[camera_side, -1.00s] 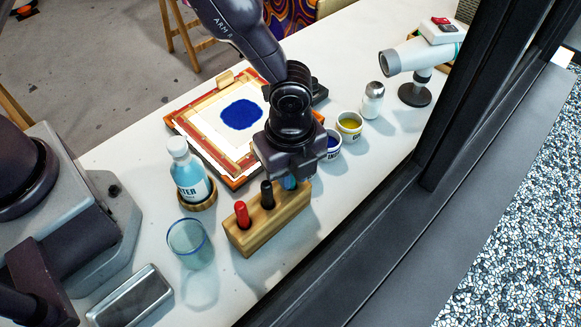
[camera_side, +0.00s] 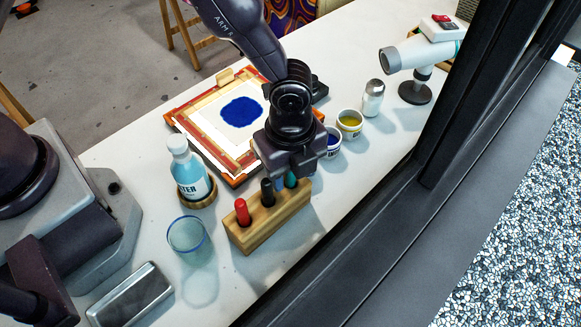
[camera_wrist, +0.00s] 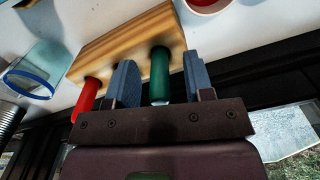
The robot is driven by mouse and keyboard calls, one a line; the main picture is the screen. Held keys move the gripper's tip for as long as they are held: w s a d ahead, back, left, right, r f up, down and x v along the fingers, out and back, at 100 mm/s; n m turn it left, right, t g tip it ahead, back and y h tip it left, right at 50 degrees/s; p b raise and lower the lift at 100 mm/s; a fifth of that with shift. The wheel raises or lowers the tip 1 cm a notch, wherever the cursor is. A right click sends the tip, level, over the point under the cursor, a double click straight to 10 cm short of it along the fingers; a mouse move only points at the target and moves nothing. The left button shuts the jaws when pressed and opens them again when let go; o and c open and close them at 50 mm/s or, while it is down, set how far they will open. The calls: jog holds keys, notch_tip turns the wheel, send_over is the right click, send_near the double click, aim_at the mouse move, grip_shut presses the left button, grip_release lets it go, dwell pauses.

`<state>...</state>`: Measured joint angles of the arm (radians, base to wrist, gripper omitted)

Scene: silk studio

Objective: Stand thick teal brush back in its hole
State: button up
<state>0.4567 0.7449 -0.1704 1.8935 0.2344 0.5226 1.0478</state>
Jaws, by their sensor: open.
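The thick teal brush (camera_wrist: 160,76) stands in the wooden block, at the end away from the red brush; its handle also shows under my gripper in the side view (camera_side: 290,180). My gripper (camera_wrist: 161,84) is open, with one blue-grey finger on each side of the teal handle in the wrist view. Whether a finger touches it I cannot tell. The wooden block (camera_side: 262,228) also holds a red brush (camera_side: 242,212) and a black brush (camera_side: 267,192). The black one is hidden in the wrist view, and the teal brush's lower end is inside the block.
A blue-rimmed glass (camera_side: 187,237), a water bottle (camera_side: 188,170) and a metal tin (camera_side: 130,296) stand left of the block. A framed screen (camera_side: 205,130) lies behind. Ink pots (camera_side: 349,123) stand to the right. A dark window frame (camera_side: 370,220) runs close in front.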

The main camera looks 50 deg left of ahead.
notch_tip(320, 180, up, 13)
jog(key=shift+f, duration=0.15)
dwell(0.5)
jog(key=shift+s+f+n, duration=0.15)
jog(key=shift+s+n, duration=0.05)
jog(key=shift+n, duration=0.6)
jog(key=s+a+r+n+t, duration=0.2)
jog(key=s+a+r+n, duration=0.4)
jog(key=a+n, duration=0.3)
jog(key=s+a+r+n+t, duration=0.3)
jog(key=s+a+r+n, duration=0.3)
jog(key=a+r+n, duration=0.3)
jog(key=a+n, duration=0.1)
jog(key=a, duration=0.3)
jog(key=shift+s+t, duration=0.25)
jog(key=shift+t, duration=0.05)
jog(key=shift+r, duration=0.1)
